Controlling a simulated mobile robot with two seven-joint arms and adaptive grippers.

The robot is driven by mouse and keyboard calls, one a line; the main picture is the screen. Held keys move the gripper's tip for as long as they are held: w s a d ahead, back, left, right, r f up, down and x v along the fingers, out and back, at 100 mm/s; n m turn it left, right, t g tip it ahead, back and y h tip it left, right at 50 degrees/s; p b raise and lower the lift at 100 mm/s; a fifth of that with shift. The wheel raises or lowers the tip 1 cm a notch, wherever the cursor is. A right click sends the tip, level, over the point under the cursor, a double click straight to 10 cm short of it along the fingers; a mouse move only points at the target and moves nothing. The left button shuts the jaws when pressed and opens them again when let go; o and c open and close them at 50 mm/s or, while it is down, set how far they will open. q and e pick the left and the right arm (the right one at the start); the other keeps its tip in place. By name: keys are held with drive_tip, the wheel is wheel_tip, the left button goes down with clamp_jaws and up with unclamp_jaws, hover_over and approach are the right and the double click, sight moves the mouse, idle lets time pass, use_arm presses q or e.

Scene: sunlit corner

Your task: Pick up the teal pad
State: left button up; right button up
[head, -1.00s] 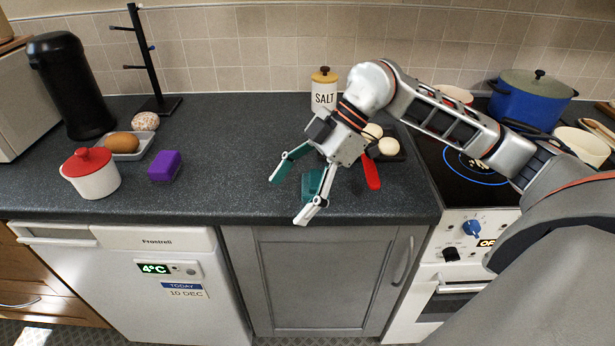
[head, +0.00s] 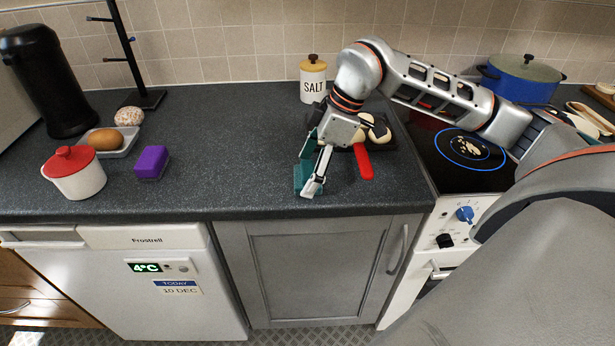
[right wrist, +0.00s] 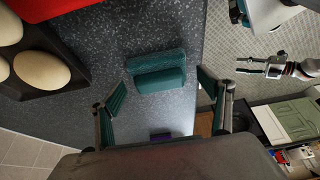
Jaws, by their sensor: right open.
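The teal pad (head: 298,179) is a small block on the dark worktop near its front edge, partly hidden behind my right gripper's white finger in the head view. In the right wrist view the teal pad (right wrist: 160,80) shows whole, with a ribbed raised part. My right gripper (head: 310,170) points down over it. In the right wrist view its teal-lined fingers (right wrist: 162,88) are apart, one to each side of the pad, with a gap on both sides.
A dark tray (right wrist: 60,38) with pale eggs and a red item (head: 363,162) lie close to the right gripper. A salt jar (head: 313,82) stands behind. A purple block (head: 152,163) and red-lidded pot (head: 75,173) are left. The hob (head: 440,175) is right.

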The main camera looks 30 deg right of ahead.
sight(309, 169)
drive_tip(key=shift+a+f, duration=0.1)
drive_tip(key=shift+f, duration=0.05)
drive_tip(key=c, duration=1.2)
wheel_tip(309, 169, up, 20)
drive_tip(key=shift+r+p, duration=0.1)
drive_tip(key=shift+p, duration=0.9)
drive_tip(key=shift+o, duration=0.7)
